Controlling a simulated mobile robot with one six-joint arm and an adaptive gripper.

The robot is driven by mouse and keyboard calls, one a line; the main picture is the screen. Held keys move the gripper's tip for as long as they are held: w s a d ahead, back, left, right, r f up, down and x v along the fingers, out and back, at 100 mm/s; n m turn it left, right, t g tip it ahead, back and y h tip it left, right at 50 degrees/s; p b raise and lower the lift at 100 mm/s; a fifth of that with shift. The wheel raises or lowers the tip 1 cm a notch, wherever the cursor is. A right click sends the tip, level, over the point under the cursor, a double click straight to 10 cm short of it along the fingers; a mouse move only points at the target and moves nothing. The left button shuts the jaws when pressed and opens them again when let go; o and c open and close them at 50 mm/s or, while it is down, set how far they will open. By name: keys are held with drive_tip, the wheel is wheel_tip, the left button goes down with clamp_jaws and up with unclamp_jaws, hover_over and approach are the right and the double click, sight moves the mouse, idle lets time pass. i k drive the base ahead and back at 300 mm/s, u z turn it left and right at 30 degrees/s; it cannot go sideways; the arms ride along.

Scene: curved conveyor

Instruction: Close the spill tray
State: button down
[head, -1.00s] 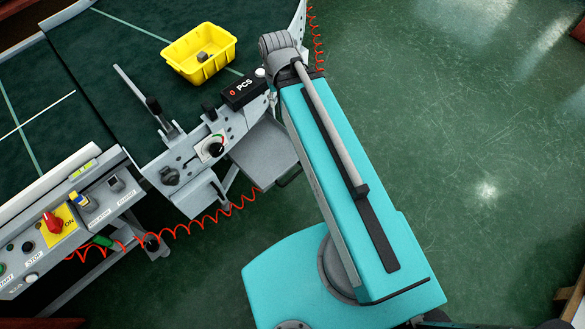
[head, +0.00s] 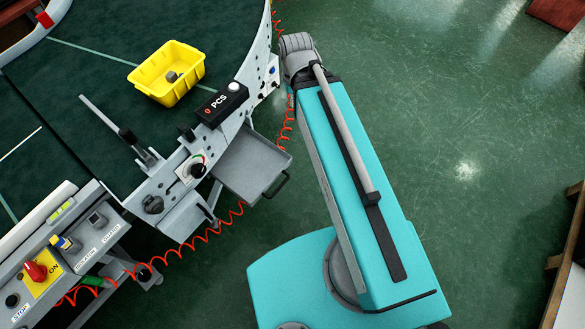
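The spill tray (head: 250,164) is a shallow grey tray that sticks out from under the conveyor's side, below the counter box marked PCS. Its dark handle (head: 275,186) is at its outer end, towards my arm, with floor showing around it. The tray stands pulled out. My teal arm rises on the right of it, apart from it. The far end of my arm is at the top, by the conveyor's edge. My gripper does not show in this view.
The conveyor (head: 105,125) carries a yellow bin (head: 143,82) with a small grey object (head: 172,77) inside. A control panel (head: 75,250) stands lower left. A red coiled cable (head: 205,232) hangs under the conveyor. A wooden structure (head: 565,260) is at the right edge. Green floor between is free.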

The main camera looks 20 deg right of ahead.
sight(251, 163)
drive_tip(key=z, duration=1.35)
drive_tip(key=k, duration=0.55)
drive_tip(key=u, duration=1.9)
